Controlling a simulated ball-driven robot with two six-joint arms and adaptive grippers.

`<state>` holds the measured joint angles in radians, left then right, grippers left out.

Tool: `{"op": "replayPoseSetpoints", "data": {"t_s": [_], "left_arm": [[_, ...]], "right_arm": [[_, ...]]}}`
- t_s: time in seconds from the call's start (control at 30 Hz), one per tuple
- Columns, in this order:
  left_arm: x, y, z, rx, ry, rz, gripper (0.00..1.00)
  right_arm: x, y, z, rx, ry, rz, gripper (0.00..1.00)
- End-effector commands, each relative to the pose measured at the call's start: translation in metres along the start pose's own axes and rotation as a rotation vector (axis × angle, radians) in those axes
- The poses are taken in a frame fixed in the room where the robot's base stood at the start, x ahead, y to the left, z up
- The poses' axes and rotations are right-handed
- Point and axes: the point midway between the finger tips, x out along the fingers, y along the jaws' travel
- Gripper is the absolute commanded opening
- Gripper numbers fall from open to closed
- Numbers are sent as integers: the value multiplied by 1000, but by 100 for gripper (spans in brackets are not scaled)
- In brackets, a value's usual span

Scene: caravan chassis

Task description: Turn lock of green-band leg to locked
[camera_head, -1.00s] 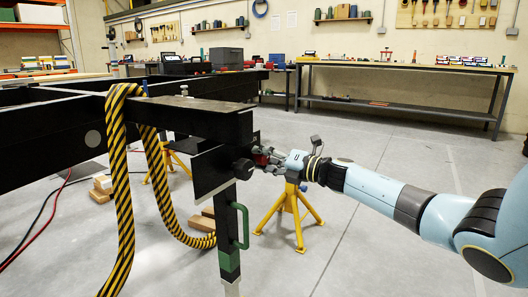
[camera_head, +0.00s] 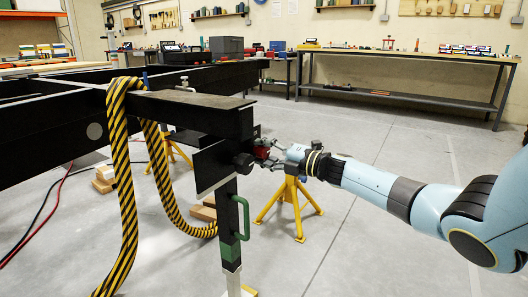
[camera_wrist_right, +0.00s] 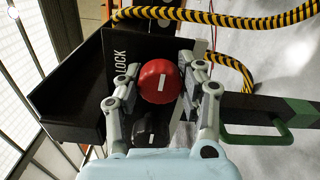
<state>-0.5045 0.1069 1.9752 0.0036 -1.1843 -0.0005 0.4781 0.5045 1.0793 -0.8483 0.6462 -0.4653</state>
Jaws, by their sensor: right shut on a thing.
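The green-band leg (camera_head: 230,250) stands upright under the near end of the black chassis, with a green handle on its side. Its red lock knob (camera_head: 262,151) is on the side of the bracket. In the right wrist view the red knob (camera_wrist_right: 160,82) shows a short white mark, slightly tilted, beside the word LOCK on the black housing. My right gripper (camera_head: 268,155) has its fingers on both sides of the red knob and is shut on it. A black knob (camera_wrist_right: 152,131) sits close by, partly hidden by the gripper. My left gripper is out of view.
A black-and-yellow striped hose (camera_head: 124,190) hangs over the chassis, left of the leg. A yellow stand (camera_head: 290,205) is on the floor behind my right gripper. The green handle (camera_wrist_right: 255,138) sticks out from the leg. Open floor lies to the right, before the workbench (camera_head: 400,98).

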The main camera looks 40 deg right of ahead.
Motion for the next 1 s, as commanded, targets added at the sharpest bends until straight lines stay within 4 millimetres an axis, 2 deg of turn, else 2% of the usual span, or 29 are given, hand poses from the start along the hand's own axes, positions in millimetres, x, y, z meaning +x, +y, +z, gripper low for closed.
{"op": "replayPoseSetpoints", "data": {"t_s": [0.17,0.2,0.37,0.63,0.73,0.87,1.0], "left_arm": [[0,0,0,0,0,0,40],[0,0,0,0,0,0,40],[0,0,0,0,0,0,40],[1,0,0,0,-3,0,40],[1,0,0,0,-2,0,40],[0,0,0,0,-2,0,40],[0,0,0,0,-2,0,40]], "right_arm": [[0,-1,0,2,-2,-2,6],[0,-1,0,2,-2,-2,42],[0,-1,0,1,-2,-1,62],[-1,0,0,0,-1,-1,63],[-8,-2,0,0,-1,-2,63],[-31,-2,0,-3,1,-6,63],[-64,-3,0,-2,1,-7,63]]}}
